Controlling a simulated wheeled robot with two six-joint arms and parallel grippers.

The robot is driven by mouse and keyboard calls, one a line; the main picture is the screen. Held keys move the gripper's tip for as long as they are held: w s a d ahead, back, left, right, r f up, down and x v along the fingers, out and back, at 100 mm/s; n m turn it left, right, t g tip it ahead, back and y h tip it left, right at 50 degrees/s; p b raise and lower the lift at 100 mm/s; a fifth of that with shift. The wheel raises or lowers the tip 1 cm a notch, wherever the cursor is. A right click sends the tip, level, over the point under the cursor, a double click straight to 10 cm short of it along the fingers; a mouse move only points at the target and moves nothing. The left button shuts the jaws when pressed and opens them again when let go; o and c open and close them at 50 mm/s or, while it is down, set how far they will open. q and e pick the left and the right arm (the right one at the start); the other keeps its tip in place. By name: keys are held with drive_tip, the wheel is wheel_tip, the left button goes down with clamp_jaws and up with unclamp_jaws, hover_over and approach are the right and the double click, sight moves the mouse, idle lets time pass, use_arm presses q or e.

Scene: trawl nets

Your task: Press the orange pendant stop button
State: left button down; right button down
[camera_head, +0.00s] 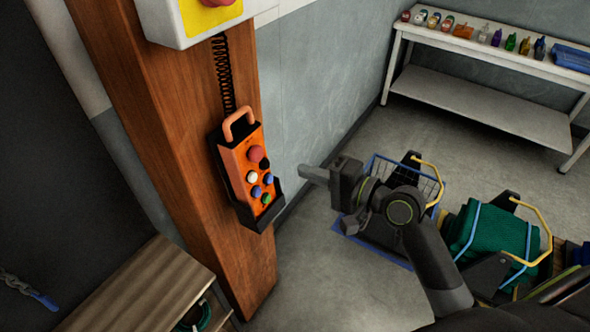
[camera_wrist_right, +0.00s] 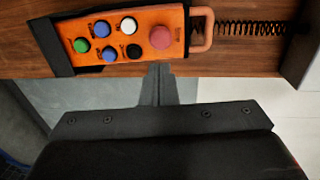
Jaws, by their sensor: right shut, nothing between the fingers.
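The orange pendant (camera_head: 243,166) hangs in a dark holder on the wooden post, below a coiled black cord. Its red stop button (camera_head: 256,154) is the largest, near the top, above white, black, blue and green buttons. In the right wrist view the pendant (camera_wrist_right: 120,38) lies across the top and the red button (camera_wrist_right: 161,37) is at its right end. My right gripper (camera_head: 304,173) is shut and empty, pointing left toward the pendant, with a gap between. Its fingertips (camera_wrist_right: 158,70) show just below the pendant's edge in the wrist view. My left gripper is out of view.
A white and yellow box (camera_head: 197,20) with a red button is on the wooden post (camera_head: 165,120) above the pendant. A slatted bench (camera_head: 140,290) stands lower left. A wire basket (camera_head: 400,180) and green net bundle (camera_head: 490,235) are at right. A white shelf table (camera_head: 480,50) stands at the back.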

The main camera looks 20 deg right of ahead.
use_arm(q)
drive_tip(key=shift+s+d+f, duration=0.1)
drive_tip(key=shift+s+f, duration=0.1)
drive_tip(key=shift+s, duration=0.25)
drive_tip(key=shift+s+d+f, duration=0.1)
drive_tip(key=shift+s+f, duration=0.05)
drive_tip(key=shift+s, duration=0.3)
use_arm(e)
drive_tip(key=v, duration=0.3)
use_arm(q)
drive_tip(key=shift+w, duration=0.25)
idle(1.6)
